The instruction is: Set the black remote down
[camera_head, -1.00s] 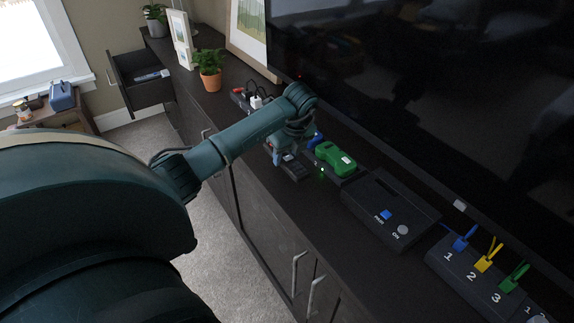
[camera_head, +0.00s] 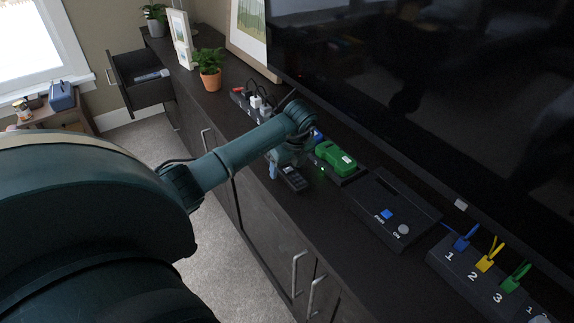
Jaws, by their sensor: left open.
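The black remote (camera_head: 294,180) is near the front edge of the dark cabinet top (camera_head: 318,205), just below my left gripper. It appears to lie on the cabinet top, though its far end is hidden behind the gripper. My left gripper (camera_head: 279,170) is open, with one finger visible beside the remote's left side. The other finger is hidden, so I cannot tell whether the jaws still touch the remote. My right gripper is not in view.
A green device (camera_head: 336,158) in a dark holder and a black box with a blue button (camera_head: 388,213) stand to the right. A power strip (camera_head: 240,97) and potted plant (camera_head: 210,68) stand farther back. The large TV (camera_head: 440,90) rises behind. An open drawer (camera_head: 140,80) juts out.

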